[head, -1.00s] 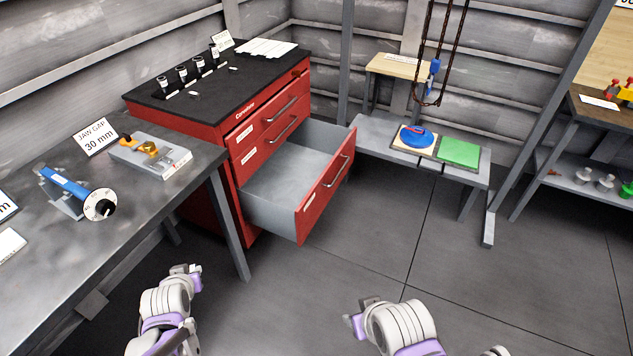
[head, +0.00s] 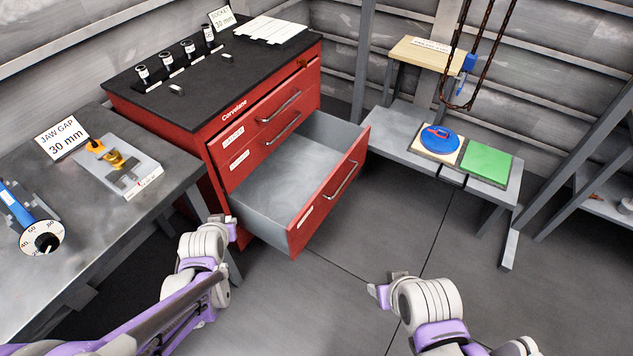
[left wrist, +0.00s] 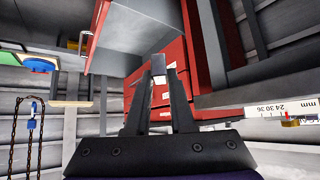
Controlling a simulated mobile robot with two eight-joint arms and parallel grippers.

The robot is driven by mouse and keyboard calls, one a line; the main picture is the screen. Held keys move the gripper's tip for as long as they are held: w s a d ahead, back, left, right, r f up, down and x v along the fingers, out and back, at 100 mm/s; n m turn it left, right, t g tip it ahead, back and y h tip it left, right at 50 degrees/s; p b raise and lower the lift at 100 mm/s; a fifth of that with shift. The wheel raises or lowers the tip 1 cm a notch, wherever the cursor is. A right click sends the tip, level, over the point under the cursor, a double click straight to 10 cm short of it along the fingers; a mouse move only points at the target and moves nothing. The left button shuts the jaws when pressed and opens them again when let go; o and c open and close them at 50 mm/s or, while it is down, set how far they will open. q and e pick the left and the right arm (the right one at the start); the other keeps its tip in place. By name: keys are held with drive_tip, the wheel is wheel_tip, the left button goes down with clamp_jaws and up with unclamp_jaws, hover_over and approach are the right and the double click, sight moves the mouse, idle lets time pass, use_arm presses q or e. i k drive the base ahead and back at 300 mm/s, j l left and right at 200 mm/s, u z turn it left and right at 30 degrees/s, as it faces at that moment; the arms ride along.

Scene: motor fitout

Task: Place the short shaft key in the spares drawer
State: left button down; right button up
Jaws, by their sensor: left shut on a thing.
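My left gripper (head: 226,229) is just left of the open bottom drawer, outside it. In the left wrist view its fingers (left wrist: 158,82) are shut on a small light grey block (left wrist: 158,63), probably the short shaft key. The open drawer (head: 336,196) is pulled out of the red cabinet (head: 221,170), and its visible grey inside is empty. In the left wrist view the drawer (left wrist: 134,50) is beyond the fingers. I cannot read its label. My right gripper (head: 382,288) is low in the middle, right of the drawer; its fingers are unclear.
Two small metal pieces (head: 177,90) (head: 226,58) lie on the black cabinet top near several sockets (head: 188,48). A grey workbench (head: 80,232) with a clamp-like fixture (head: 120,168) stands left. A low bench (head: 395,150) stands behind right. Floor right of the drawer is clear.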

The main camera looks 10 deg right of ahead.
sight(314, 184)
drive_tip(key=i+l, duration=1.1)
drive_tip(key=i, duration=0.15)
